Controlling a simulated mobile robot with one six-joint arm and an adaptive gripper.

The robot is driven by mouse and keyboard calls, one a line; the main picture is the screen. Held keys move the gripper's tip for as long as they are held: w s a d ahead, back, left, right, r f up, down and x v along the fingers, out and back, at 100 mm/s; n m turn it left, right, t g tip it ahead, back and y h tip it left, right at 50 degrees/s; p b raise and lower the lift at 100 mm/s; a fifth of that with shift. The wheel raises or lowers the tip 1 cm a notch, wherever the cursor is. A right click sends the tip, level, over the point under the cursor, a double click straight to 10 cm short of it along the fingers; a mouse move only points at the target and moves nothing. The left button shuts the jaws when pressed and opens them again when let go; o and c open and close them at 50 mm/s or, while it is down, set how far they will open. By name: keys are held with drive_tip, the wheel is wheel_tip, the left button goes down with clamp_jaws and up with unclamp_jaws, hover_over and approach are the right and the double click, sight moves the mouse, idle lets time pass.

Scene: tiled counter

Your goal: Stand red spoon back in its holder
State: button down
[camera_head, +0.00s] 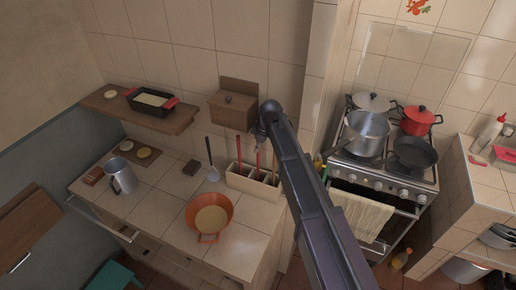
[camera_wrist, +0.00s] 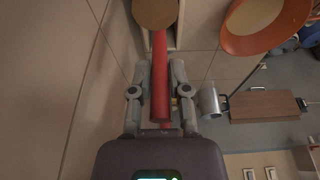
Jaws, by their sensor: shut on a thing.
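The red spoon (camera_wrist: 160,72) lies lengthwise between my fingers in the wrist view. A round brown disc (camera_wrist: 155,12) covers its far end, and I cannot tell whether it is part of the spoon. My gripper (camera_wrist: 157,88) is shut on the red handle. In the head view my gripper (camera_head: 262,140) is above the cream holder (camera_head: 250,186), beside the tiled wall. The holder is a long box with open compartments. I cannot tell whether the held spoon's lower end is inside a compartment.
An orange bowl (camera_head: 210,214) stands in front of the holder. A ladle (camera_head: 211,165) is left of it. A metal mug (camera_head: 121,176) stands further left. A wooden box (camera_head: 232,108) on the wall is close to my gripper. The stove (camera_head: 385,170) is to the right.

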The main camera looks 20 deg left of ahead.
drive_tip(key=shift+d+f, duration=0.15)
drive_tip(key=shift+f, duration=0.3)
drive_tip(key=shift+s+f+b, duration=0.1)
drive_tip(key=shift+f+b, duration=0.15)
drive_tip(key=shift+b, duration=0.25)
drive_tip(key=shift+f, duration=0.1)
drive_tip(key=shift+f, duration=0.15)
drive_tip(key=c, duration=0.6)
unclamp_jaws()
drive_tip(key=p+v, duration=1.1)
drive_tip(key=v, duration=0.1)
